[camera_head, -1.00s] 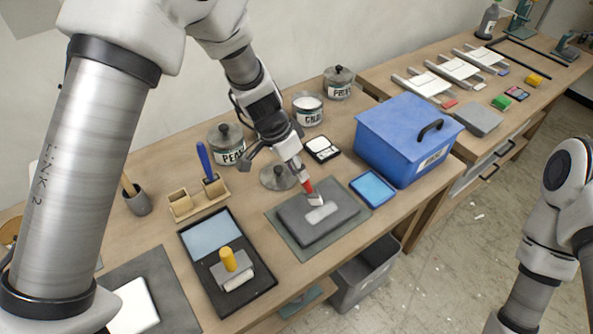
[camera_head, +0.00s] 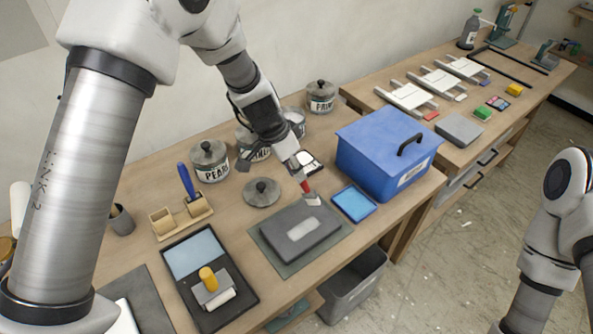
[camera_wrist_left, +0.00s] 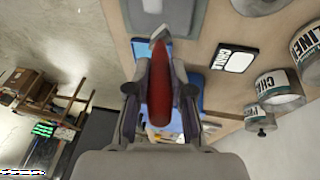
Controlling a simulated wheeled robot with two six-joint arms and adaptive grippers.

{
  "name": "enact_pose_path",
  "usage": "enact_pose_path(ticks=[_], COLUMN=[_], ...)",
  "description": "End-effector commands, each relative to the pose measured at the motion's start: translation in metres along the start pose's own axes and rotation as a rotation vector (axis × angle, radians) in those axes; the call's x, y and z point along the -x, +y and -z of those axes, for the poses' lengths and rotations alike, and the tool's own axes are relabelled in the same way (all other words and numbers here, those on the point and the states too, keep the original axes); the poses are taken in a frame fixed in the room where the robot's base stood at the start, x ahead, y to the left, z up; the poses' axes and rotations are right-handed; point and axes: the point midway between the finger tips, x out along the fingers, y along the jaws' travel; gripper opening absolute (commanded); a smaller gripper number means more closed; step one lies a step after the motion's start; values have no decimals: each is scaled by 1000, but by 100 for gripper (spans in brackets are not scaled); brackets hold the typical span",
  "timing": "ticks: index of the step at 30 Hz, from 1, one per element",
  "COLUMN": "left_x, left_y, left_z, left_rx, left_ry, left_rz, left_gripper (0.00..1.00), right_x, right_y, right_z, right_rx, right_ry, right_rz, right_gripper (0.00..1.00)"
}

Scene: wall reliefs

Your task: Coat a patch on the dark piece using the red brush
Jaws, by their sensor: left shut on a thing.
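My left gripper (camera_head: 298,170) is shut on the red brush (camera_head: 305,187), whose pale bristle head points down. The red handle fills the middle of the left wrist view (camera_wrist_left: 160,88).
A blue box (camera_head: 375,160) and a blue pad (camera_head: 354,203) stand right of the slab. A loose lid (camera_head: 262,192), a pearl pot (camera_head: 210,163) and a black roller tray (camera_head: 240,300) are to the left. More pots stand behind. A grey bin (camera_head: 350,290) is below the front edge.

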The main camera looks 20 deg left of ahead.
Motion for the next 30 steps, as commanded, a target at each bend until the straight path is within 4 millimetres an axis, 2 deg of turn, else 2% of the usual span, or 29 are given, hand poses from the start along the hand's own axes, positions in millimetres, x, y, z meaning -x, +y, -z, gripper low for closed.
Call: enact_pose_path(ticks=[3,13,30], left_x=[14,39,42], left_y=[0,0,0], left_z=[4,12,12], left_rx=[3,10,11], left_ry=[2,2,2], left_rz=[1,2,3], left_gripper=[0,0,0], right_x=[11,29,30], right_y=[0,0,0], right_z=[0,0,0], right_rx=[0,0,0], right_ry=[0,0,0], right_rz=[0,0,0], right_gripper=[54,54,54])
